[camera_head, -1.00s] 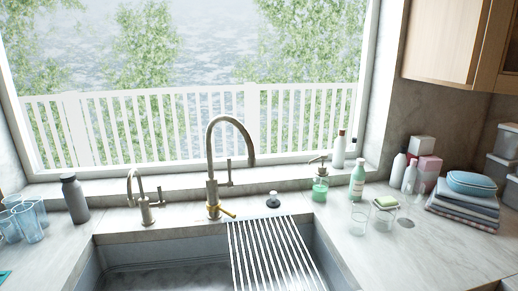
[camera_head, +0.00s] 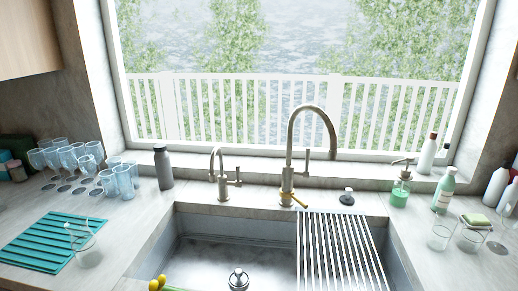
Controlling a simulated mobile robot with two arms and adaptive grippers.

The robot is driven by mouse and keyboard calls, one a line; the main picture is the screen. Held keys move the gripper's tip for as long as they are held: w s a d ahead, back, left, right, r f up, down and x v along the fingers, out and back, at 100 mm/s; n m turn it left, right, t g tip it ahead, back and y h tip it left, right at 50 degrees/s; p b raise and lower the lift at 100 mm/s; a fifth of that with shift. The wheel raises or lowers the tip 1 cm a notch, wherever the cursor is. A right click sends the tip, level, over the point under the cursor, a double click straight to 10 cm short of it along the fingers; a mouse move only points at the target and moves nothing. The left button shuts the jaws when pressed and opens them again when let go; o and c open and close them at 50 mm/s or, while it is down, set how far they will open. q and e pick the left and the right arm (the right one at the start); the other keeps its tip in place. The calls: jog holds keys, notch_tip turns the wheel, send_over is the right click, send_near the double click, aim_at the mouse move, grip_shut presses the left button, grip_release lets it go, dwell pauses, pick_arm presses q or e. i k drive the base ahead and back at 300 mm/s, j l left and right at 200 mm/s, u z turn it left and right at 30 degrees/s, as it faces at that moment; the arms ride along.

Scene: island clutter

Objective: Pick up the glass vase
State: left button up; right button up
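Neither of my grippers is in view. No thing stands out clearly as the glass vase. A clear glass vessel (camera_head: 86,246) stands at the right edge of the teal ribbed mat (camera_head: 38,240) on the left counter; I cannot tell if it is the vase. Two more clear glass vessels stand on the right counter: one empty (camera_head: 438,238) and one with a green-and-cream block on top (camera_head: 473,236).
Several stemmed glasses (camera_head: 72,158) and bluish tumblers (camera_head: 122,180) crowd the back left. A grey bottle (camera_head: 163,167), faucet (camera_head: 288,170) and soap dispenser (camera_head: 400,190) stand behind the sink (camera_head: 215,255). A metal rack (camera_head: 338,250) covers its right part. Bare counter (camera_head: 135,225) lies left of it.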

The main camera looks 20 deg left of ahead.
aim_at(85, 248)
jog(key=u, duration=1.8)
jog(key=i+j+z, duration=0.15)
jog(key=j, duration=0.25)
jog(key=i+j+z, duration=0.2)
jog(key=j, duration=0.2)
jog(key=k+l, duration=0.05)
jog(key=k, duration=0.05)
